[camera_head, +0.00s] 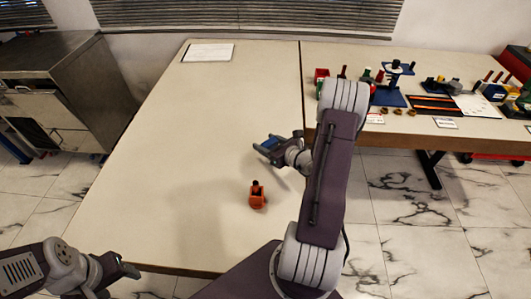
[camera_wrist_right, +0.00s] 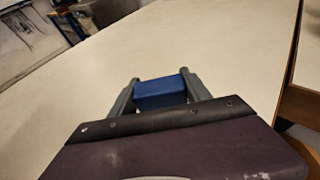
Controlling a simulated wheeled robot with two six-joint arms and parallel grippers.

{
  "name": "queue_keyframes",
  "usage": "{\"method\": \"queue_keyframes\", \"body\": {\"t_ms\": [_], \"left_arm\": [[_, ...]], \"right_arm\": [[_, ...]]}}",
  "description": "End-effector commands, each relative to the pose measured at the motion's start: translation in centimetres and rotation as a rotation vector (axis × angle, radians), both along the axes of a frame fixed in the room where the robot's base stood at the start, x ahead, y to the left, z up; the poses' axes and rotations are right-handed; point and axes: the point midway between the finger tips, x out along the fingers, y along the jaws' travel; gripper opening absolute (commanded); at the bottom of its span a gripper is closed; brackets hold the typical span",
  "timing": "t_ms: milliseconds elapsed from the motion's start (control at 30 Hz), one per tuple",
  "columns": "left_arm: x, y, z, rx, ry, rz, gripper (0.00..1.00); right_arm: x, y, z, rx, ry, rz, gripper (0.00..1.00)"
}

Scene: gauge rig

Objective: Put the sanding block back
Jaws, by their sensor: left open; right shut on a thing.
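My right gripper (camera_head: 268,147) is shut on a blue block (camera_wrist_right: 161,93) above the pale table. The block looks like the sanding block and sits between the two grey fingers in the right wrist view. In the head view the fingers hide much of it. An orange piece with a dark top (camera_head: 257,196) stands on the table below my right gripper, apart from it. My left gripper (camera_head: 120,277) is open and empty at the bottom left, by the table's front edge.
The pale table (camera_head: 200,140) is mostly bare, with a white sheet (camera_head: 208,52) at its back. A second table at the right holds a blue stand (camera_head: 390,97), a black tray with orange strips (camera_head: 434,105) and several small items. A metal cabinet (camera_head: 65,90) stands at the left.

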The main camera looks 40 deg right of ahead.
Motion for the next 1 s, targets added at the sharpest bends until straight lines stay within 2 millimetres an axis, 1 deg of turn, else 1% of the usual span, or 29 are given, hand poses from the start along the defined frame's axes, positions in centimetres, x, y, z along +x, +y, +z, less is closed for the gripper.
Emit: {"method": "queue_keyframes", "body": {"t_ms": [33,167,300,400,667,800,833,867,900,1000], "left_arm": [[0.0,0.0,-0.1,0.0,0.0,0.0,0.62],[0.0,0.0,-0.1,0.0,0.0,0.0,0.62],[0.0,0.0,-0.7,0.0,0.0,0.0,0.62],[0.0,0.0,-0.8,0.0,0.0,0.0,0.62],[0.0,0.0,-0.8,0.0,0.0,0.0,0.62],[0.0,0.0,-1.3,0.0,0.0,0.0,0.62],[0.0,0.0,-1.2,0.0,0.0,0.0,0.62],[0.0,0.0,-1.1,0.0,0.0,0.0,0.62],[0.0,0.0,-1.1,0.0,0.0,0.0,0.62],[0.0,0.0,-1.1,0.0,0.0,0.0,0.62]], "right_arm": [[0.2,0.3,-0.2,0.0,0.0,0.002,0.07],[0.3,0.4,-0.4,0.0,-0.001,-0.001,0.07],[0.3,0.5,-3.1,0.003,0.002,-0.001,0.07],[0.3,0.4,-4.2,0.001,0.0,-0.001,0.07],[0.3,0.4,-4.3,-0.001,-0.001,-0.001,0.07],[0.3,0.4,-4.8,-0.001,-0.001,-0.001,0.07],[0.3,0.4,-4.6,-0.001,-0.001,-0.001,0.64],[0.3,0.4,-4.6,-0.001,-0.001,-0.001,0.73],[0.3,0.4,-4.6,-0.001,-0.001,-0.001,0.78],[0.3,0.4,-4.6,-0.001,-0.001,0.0,0.78]]}}
